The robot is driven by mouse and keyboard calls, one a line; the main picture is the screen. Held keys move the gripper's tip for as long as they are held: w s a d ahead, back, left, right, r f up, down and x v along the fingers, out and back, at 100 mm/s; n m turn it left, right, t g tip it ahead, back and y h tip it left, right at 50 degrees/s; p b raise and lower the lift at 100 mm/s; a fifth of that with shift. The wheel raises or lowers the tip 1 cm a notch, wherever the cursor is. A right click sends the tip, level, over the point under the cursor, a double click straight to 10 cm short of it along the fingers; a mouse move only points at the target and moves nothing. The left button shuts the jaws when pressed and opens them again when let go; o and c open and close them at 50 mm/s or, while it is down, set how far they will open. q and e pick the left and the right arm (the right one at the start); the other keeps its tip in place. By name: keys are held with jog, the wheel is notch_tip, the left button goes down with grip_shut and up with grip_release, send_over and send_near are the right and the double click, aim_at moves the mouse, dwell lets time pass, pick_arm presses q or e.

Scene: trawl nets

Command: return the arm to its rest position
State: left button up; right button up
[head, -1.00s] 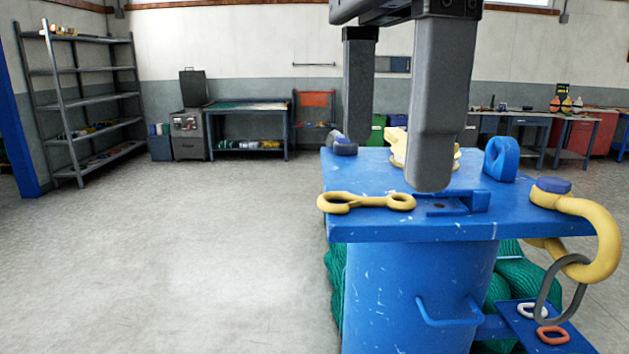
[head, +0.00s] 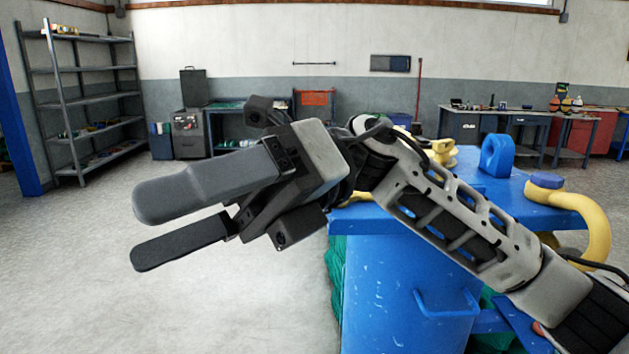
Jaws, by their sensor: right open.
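My right gripper (head: 165,225) hangs in the middle left of the head view, with its two dark fingers pointing left. The fingers are apart and nothing is between them. My right arm (head: 460,215) comes in from the lower right and crosses in front of the blue stand (head: 400,300). It hides much of the stand's top. My left gripper does not show.
On the stand are a blue ring-shaped piece (head: 497,156), a yellow fitting (head: 442,152) and a large yellow hook (head: 595,225), partly hidden by my arm. Shelves (head: 85,100) stand at the back left. The floor (head: 90,290) at the left is clear.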

jog(key=w+d+f+m+t+y, duration=0.2)
jog(key=w+f+m+t+y, duration=0.1)
jog(key=w+m+t+y, duration=0.5)
jog(key=w+d+f+m+t+y, duration=0.1)
jog(key=w+f+m+t+y, duration=0.2)
jog(key=m+y, duration=0.5)
jog(key=w+d+f+m+t+h, duration=0.3)
jog(key=d+f+m+t+h, duration=0.2)
jog(key=f+m+t+h, duration=0.7)
jog(key=w+d+f+m+t+h, duration=0.3)
jog(key=d+f+m+t+h, duration=0.35)
jog(key=m, duration=0.85)
jog(key=s+d+f+m+g+h, duration=0.2)
jog(key=s+f, duration=0.4)
jog(key=f, duration=0.3)
jog(key=s+d+f+m+g+h, duration=0.3)
jog(key=s+f, duration=0.3)
jog(key=f, duration=0.3)
jog(key=s+d+f+m+g+h, duration=0.2)
jog(key=s+d+f+m, duration=0.1)
jog(key=f, duration=0.7)
jog(key=s+d, duration=0.1)
jog(key=s, duration=0.1)
jog(key=shift+s+d+m, duration=0.25)
jog(key=shift+s+m, duration=0.15)
